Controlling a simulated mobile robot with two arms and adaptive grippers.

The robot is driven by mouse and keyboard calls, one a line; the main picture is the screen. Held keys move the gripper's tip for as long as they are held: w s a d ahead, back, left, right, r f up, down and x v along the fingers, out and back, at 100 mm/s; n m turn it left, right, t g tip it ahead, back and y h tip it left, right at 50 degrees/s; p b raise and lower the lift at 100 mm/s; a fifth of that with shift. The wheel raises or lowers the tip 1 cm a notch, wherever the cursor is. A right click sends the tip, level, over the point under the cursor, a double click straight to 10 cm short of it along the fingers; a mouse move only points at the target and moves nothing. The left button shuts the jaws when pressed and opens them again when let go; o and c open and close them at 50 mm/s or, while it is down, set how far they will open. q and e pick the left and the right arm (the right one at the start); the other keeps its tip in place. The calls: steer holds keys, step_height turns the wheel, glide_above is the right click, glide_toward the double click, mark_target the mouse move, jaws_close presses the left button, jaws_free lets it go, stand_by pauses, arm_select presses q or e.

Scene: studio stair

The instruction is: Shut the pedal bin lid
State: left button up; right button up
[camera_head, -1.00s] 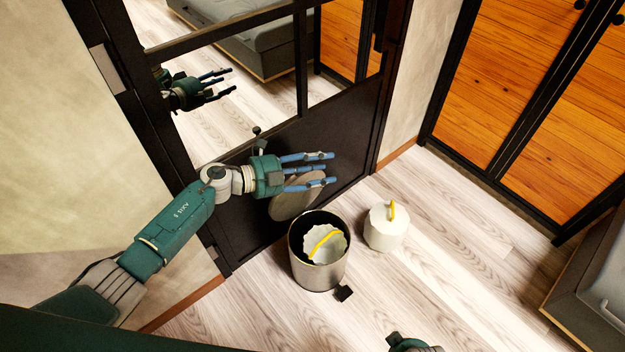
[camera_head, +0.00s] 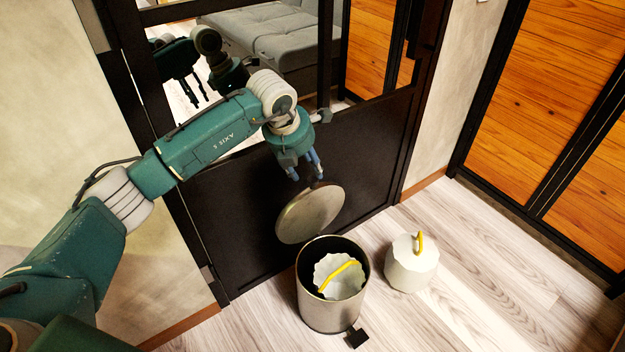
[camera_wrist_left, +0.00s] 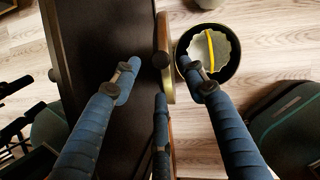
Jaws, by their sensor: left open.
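The pedal bin (camera_head: 320,313) stands on the floor in front of a dark door. Its round lid (camera_head: 310,213) is up, tilted back behind the bin's open mouth. A black pedal (camera_head: 356,338) sticks out at the bin's front. My left gripper (camera_head: 306,174) is open and empty, pointing down just above the lid's upper edge. In the left wrist view the lid (camera_wrist_left: 164,50) shows nearly edge-on between the spread blue fingers (camera_wrist_left: 159,75), with the bin (camera_wrist_left: 236,58) to its right. I cannot tell whether a finger touches the lid. My right gripper is out of view.
A pale liner (camera_head: 335,270) with a yellow handle sits inside the bin. A white bag-like object (camera_head: 410,272) with a yellow handle stands to the bin's right. The dark glazed door (camera_head: 250,215) is close behind the lid. Floor is clear farther right.

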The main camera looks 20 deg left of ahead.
mark_target(312, 179)
arm_select(q)
steer(key=b+x, duration=0.1)
steer(key=x, duration=0.5)
steer(key=shift+w+f, duration=0.1)
steer(key=shift+c, duration=0.5)
jaws_close()
